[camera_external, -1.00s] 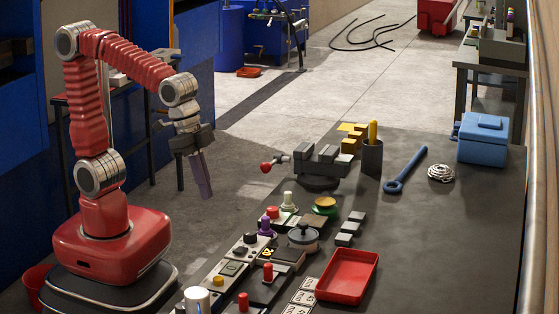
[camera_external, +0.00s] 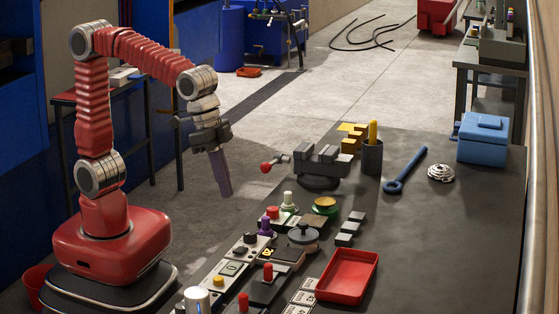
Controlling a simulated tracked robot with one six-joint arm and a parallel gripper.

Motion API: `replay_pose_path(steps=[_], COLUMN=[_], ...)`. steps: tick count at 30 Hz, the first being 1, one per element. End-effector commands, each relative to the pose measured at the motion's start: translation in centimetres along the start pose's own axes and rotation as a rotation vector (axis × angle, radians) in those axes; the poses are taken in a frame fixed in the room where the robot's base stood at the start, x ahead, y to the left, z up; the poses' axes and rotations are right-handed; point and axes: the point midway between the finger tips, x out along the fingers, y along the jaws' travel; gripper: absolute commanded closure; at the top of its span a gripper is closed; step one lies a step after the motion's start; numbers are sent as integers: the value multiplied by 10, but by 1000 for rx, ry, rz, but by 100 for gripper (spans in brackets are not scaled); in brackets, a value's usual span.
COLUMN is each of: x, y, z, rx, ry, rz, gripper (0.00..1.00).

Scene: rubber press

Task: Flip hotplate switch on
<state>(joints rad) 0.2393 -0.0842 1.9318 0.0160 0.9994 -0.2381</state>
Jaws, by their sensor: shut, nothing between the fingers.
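My gripper (camera_external: 222,188) is shut and empty. It hangs pointing down in the air, left of the bench and above the floor, apart from everything. A dark flat unit with a yellow warning mark (camera_external: 288,255) sits on the bench's left side and looks like the hotplate. A grey round lidded piece (camera_external: 303,235) stands just behind it. A pale panel with a dark knob (camera_external: 247,246) lies left of the unit. I cannot tell which control is the hotplate switch, or its position.
A red tray (camera_external: 347,276) lies to the right.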

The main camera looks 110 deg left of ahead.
Motion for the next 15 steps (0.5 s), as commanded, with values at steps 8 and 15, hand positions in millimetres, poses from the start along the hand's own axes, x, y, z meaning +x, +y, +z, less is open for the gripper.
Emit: replay_pose_path(steps=[8,15], x=[23,60], y=[0,0], z=[1,1], rx=[0,0], ry=[-4,-4], rz=[-1,-1], gripper=[100,100])
